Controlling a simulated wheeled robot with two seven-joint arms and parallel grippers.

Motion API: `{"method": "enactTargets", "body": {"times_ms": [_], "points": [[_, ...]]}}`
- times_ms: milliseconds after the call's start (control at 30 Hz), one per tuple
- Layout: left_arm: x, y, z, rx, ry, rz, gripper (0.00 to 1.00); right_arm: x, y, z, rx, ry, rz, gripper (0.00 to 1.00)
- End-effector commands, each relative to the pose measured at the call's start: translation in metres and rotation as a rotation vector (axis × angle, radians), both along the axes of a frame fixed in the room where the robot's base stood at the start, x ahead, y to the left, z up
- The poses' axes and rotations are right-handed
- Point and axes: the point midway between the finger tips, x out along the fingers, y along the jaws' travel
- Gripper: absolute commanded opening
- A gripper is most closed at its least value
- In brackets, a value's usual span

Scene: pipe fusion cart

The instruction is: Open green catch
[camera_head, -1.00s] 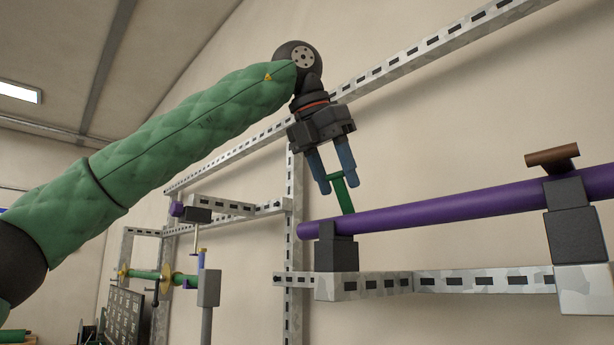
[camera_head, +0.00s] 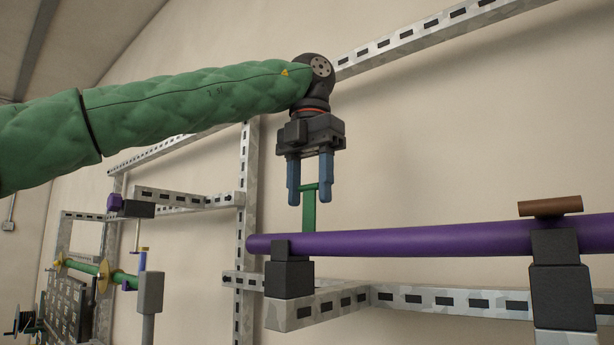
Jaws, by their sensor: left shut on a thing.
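The catch's lower end is hidden behind the pipe. My right gripper is not in view.
The pipe also rests on a second black block (camera_head: 560,280) with a brown bar (camera_head: 549,208) on top. Slotted metal rails (camera_head: 440,298) carry the blocks. At left stands a fixture with a green rod (camera_head: 82,267) and a grey post (camera_head: 149,293).

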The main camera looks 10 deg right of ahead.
Motion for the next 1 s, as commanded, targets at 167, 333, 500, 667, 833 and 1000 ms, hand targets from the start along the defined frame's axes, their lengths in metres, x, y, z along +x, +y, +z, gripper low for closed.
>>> {"method": "enactTargets", "body": {"times_ms": [167, 333, 500, 667, 833, 1000], "points": [[0.0008, -0.0008, 0.0008, 0.018, 0.013, 0.000, 0.05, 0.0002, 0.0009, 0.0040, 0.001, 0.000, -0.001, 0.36], [0.0008, -0.0011, 0.0001, 0.022, 0.016, 0.000, 0.05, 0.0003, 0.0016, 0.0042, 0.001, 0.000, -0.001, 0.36], [0.0008, -0.0011, 0.0000, 0.022, 0.016, -0.001, 0.05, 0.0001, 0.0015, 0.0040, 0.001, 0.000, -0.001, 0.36], [0.0007, -0.0012, 0.0000, 0.022, 0.016, -0.001, 0.62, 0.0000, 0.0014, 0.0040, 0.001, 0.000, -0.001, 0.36], [0.0007, -0.0012, -0.0002, 0.022, 0.016, -0.001, 0.66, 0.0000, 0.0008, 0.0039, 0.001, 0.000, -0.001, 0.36], [0.0006, -0.0015, 0.0004, 0.022, 0.016, -0.001, 0.66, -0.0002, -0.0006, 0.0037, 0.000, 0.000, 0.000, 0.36]]}}
